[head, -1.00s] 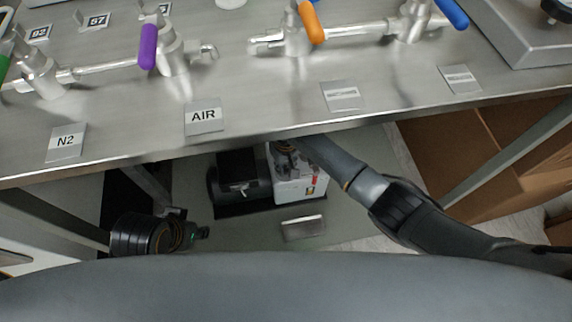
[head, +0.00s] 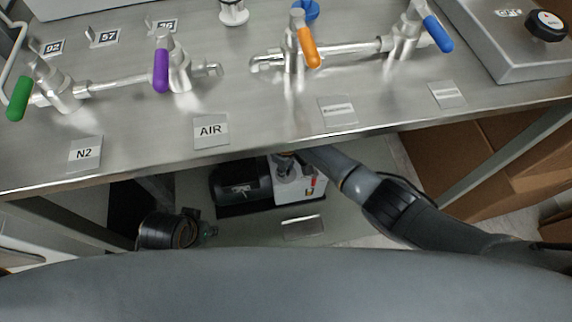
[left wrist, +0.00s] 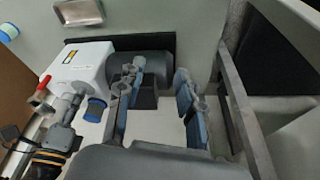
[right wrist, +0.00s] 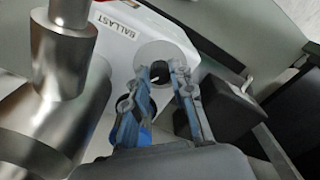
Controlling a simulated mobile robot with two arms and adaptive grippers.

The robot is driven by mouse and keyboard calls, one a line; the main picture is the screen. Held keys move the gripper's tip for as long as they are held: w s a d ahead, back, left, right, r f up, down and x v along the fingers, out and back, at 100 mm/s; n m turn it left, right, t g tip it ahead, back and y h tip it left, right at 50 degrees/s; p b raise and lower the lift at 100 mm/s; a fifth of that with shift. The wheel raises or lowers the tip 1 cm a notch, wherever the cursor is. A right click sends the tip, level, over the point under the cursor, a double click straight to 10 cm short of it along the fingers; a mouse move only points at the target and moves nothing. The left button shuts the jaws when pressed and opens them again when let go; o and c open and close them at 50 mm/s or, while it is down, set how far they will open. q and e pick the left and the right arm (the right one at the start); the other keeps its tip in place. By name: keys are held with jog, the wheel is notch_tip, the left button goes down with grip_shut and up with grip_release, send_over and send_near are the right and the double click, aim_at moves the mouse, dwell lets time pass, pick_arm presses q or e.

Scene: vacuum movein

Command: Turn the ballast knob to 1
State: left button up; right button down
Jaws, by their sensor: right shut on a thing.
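The white vacuum pump (head: 298,180) with a black motor (head: 240,184) sits under the bench. In the right wrist view, the ballast knob (right wrist: 160,74) is a small black knob with a white mark on a grey disc, beside the "BALLAST" label (right wrist: 119,26). My right gripper (right wrist: 164,72) is closed around the knob, one finger on each side. The fingers hide part of it, and I cannot read any numbers there. My left gripper (left wrist: 158,82) is open and empty, with the pump's white body (left wrist: 82,68) ahead and to the left.
The metal bench top (head: 370,100) overhangs the pump. Orange (head: 309,54), purple (head: 160,71), green (head: 19,97) and blue (head: 438,34) valve handles stand on it. A large metal pipe (right wrist: 60,105) is close left of my right gripper. Cardboard boxes (head: 480,165) stand at right.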

jog(key=n, duration=0.2)
jog(key=shift+n+p, duration=0.35)
jog(key=shift+n, duration=0.05)
pick_arm(q)
jog(key=shift+f, duration=2.85)
pick_arm(e)
jog(key=shift+n, duration=1.8)
pick_arm(q)
jog(key=shift+d+p, duration=0.1)
jog(key=shift+p, duration=0.2)
pick_arm(e)
jog(key=c, duration=1.1)
grip_release()
pick_arm(q)
jog(key=shift+f, duration=0.1)
pick_arm(e)
notch_tip(320, 180, up, 12)
jog(key=shift+f, duration=0.1)
